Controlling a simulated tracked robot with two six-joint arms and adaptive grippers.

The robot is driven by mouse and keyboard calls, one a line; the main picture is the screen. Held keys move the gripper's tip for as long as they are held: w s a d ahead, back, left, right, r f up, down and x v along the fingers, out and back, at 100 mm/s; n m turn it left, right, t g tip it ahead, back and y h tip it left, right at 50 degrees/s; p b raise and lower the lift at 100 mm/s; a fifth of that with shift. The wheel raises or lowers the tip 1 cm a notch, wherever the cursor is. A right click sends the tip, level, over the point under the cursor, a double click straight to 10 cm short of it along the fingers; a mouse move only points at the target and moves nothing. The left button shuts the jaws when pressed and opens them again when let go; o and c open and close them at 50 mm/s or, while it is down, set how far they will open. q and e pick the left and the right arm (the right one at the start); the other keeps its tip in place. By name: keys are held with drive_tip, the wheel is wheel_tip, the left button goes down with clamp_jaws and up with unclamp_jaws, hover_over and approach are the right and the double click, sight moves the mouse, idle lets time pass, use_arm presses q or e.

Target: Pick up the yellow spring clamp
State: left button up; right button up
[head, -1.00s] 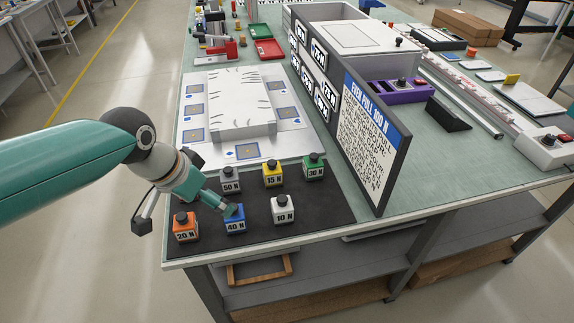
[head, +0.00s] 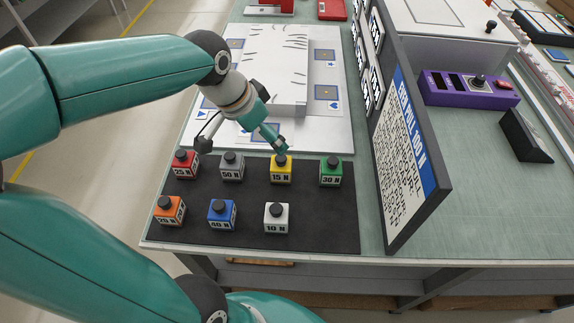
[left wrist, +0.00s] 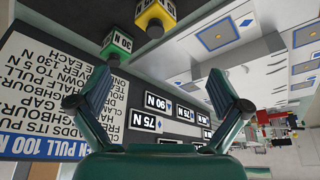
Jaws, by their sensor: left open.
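The yellow spring clamp (head: 281,170) is a small block labelled 15 N with a black knob on top. It stands upright on the dark mat (head: 323,222), in the back row between the grey and green ones. It also shows at the top of the left wrist view (left wrist: 152,14), beyond the fingers. My left gripper (head: 243,143) is open and empty. In the head view one fingertip overlaps the top of the yellow clamp; I cannot tell whether they touch. My right gripper is not in view.
Red (head: 184,165), grey (head: 231,168), green (head: 331,172), orange (head: 169,211), blue (head: 222,214) and white (head: 276,218) clamps stand around it. A white slab (head: 283,60) lies behind the mat. An upright sign board (head: 402,150) stands to the right.

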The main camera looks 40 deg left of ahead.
sight(285, 161)
use_arm(q)
drive_tip(key=x, duration=0.8)
drive_tip(key=shift+w+d+f, duration=0.15)
drive_tip(key=shift+w, duration=0.1)
drive_tip(key=f, duration=0.4)
drive_tip(key=shift+w+d+f, duration=0.25)
drive_tip(key=shift+w+f, duration=0.25)
drive_tip(key=shift+f, duration=0.15)
drive_tip(key=shift+r, duration=0.1)
drive_tip(key=c, duration=1.4)
drive_tip(key=shift+c, duration=0.2)
